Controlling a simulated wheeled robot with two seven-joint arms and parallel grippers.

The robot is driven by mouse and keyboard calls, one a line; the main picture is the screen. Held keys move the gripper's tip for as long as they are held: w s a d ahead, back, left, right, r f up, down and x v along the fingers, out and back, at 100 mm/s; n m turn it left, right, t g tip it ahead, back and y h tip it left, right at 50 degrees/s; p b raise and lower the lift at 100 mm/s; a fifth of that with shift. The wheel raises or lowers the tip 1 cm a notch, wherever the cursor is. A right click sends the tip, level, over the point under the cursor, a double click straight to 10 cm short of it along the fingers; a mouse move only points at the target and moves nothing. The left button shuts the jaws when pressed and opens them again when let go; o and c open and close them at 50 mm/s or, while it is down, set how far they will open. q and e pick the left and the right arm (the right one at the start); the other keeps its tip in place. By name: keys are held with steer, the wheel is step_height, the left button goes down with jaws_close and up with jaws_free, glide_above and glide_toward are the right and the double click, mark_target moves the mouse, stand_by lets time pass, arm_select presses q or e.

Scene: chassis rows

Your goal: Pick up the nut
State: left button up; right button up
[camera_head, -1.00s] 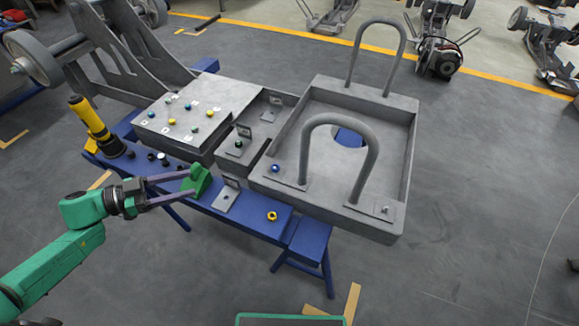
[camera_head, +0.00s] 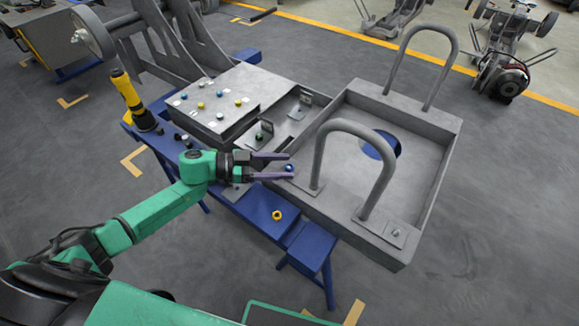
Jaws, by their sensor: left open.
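A yellow nut (camera_head: 277,215) lies on the blue bench top (camera_head: 258,205), near its front right part. A small blue piece (camera_head: 289,168) sits at the near left corner of the grey tray frame (camera_head: 430,205); I cannot tell whether it is a nut. My left gripper (camera_head: 290,166) is open. Its purple fingertips appear either side of the blue piece in the picture, and I cannot tell whether they touch it. The yellow nut is below and apart from the fingers. My right gripper is not in view.
Two tall grey hoops (camera_head: 352,133) rise from the tray frame beside my left gripper. A grey box (camera_head: 250,96) with several small coloured pieces stands behind. A yellow and black tool (camera_head: 131,98) stands at the bench's left.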

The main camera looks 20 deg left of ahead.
arm_select(q)
jaws_close()
